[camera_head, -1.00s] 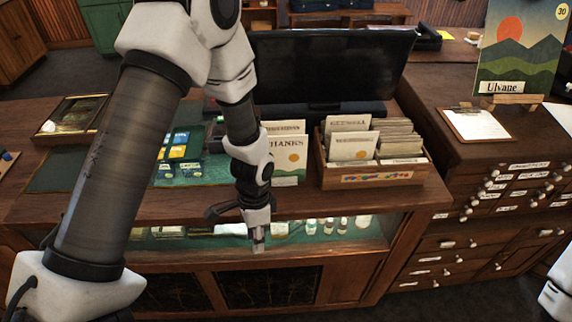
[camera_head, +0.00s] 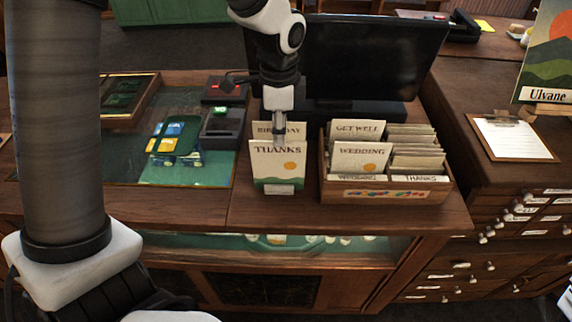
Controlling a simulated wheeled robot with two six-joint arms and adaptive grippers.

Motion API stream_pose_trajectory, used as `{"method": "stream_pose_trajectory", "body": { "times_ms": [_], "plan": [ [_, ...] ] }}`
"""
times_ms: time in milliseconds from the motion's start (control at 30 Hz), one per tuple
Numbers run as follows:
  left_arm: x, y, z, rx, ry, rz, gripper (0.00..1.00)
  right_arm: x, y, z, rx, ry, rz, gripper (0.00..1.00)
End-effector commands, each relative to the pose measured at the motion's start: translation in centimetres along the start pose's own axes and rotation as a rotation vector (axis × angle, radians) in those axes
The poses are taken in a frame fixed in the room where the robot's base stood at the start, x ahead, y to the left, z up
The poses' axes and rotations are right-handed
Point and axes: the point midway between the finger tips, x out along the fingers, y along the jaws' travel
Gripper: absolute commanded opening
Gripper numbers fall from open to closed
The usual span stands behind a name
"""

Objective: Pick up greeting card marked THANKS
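My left gripper (camera_head: 281,138) points down from above at the top edge of the THANKS card, in front of the BIRTHDAY card. I cannot tell whether its fingers touch or straddle the THANKS card, or how far apart they are. My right gripper is not in view.
A wooden box (camera_head: 386,190) of cards stands close on the right. A dark monitor (camera_head: 375,60) rises behind. A clipboard (camera_head: 512,138) lies on the right cabinet.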

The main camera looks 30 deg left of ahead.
Motion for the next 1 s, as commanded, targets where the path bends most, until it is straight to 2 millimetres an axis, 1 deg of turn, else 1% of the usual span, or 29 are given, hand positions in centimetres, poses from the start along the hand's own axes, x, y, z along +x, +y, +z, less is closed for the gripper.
{"method": "stream_pose_trajectory", "body": {
  "times_ms": [267,333,433,533,667,700,800,1000],
  "plan": [
    [3.4,0.3,0.1,0.0,-0.003,0.007,0.34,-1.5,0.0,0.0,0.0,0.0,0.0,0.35],
    [4.7,0.4,0.2,-0.001,-0.003,0.007,0.34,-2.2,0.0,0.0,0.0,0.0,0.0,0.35],
    [6.6,0.4,0.1,-0.002,-0.001,0.005,0.34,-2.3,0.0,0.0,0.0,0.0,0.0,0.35],
    [7.3,0.3,0.1,-0.001,0.0,0.003,0.34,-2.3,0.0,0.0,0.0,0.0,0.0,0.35],
    [7.3,0.3,0.1,-0.001,0.001,0.001,0.34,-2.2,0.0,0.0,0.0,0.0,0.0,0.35],
    [7.3,0.3,0.1,-0.001,0.001,0.002,0.31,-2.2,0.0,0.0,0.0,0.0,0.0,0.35],
    [7.3,0.3,0.1,-0.001,0.001,0.002,0.0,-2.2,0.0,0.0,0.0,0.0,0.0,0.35],
    [7.3,0.3,0.1,-0.001,0.001,0.002,0.0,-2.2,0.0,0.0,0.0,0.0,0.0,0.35]
  ]
}}
